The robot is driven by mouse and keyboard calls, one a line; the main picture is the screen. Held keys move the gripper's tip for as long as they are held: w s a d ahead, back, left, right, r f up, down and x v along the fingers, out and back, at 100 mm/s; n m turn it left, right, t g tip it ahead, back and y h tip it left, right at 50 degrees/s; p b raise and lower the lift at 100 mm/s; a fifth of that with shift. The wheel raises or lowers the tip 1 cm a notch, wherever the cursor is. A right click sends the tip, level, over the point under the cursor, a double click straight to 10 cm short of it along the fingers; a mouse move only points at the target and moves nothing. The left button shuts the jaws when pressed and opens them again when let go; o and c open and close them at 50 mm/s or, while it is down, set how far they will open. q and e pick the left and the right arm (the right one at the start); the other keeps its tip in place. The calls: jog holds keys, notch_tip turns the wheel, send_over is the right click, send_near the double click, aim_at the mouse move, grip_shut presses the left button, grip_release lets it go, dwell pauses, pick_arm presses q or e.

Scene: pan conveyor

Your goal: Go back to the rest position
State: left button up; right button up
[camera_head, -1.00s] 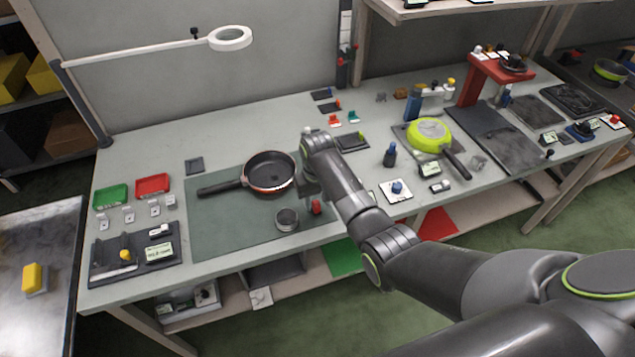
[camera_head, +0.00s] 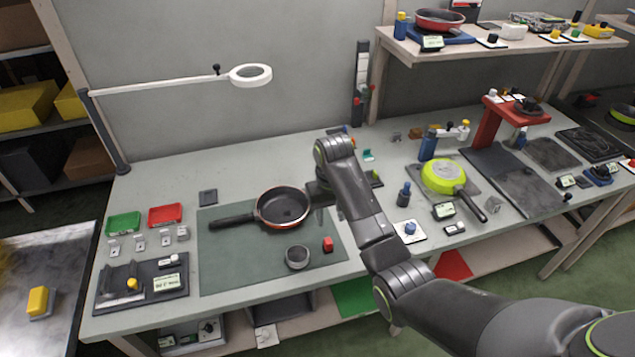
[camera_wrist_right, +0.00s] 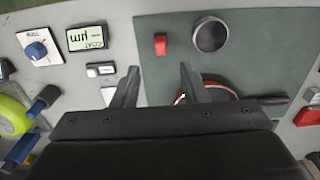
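My right gripper (camera_head: 320,196) is over the bench beside the right side of the dark frying pan (camera_head: 283,207). In the right wrist view its two fingers (camera_wrist_right: 160,85) stand apart with only bench and green mat visible between them. The pan, with a reddish rim, lies on the mat; in the wrist view my gripper hides part of it. My left gripper shows in neither view.
On the mat (camera_head: 235,270) stand a grey round cup (camera_head: 297,257) and a small red block (camera_head: 328,244). A lime-green pan (camera_head: 443,176) lies to the right. A lamp arm (camera_head: 165,84) reaches over the back left. A shelf (camera_head: 470,52) overhangs the back right.

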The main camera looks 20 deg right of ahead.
jog(key=s+d+f+t, duration=0.1)
jog(key=s+d+f, duration=0.35)
jog(key=s, duration=0.35)
jog(key=s+d+f+t, duration=0.1)
jog(key=s+d+f, duration=0.35)
jog(key=s, duration=0.35)
jog(key=s+d+r+m+t+h, duration=0.1)
jog(key=s+d+r, duration=0.1)
jog(key=s, duration=0.8)
jog(key=s+d+r+t+h, duration=0.1)
jog(key=s+d+r, duration=0.15)
jog(key=s, duration=0.75)
notch_tip(320, 180, down, 26)
jog(key=d+g+b, duration=0.1)
jog(key=g+b, duration=0.1)
jog(key=s+a+f+y+b, duration=0.1)
jog(key=s+f+b, duration=0.1)
jog(key=s+f, duration=1.3)
notch_tip(320, 180, down, 4)
jog(key=shift+a+r+g, duration=0.2)
jog(key=shift+r+g, duration=0.05)
jog(key=shift+g, duration=0.15)
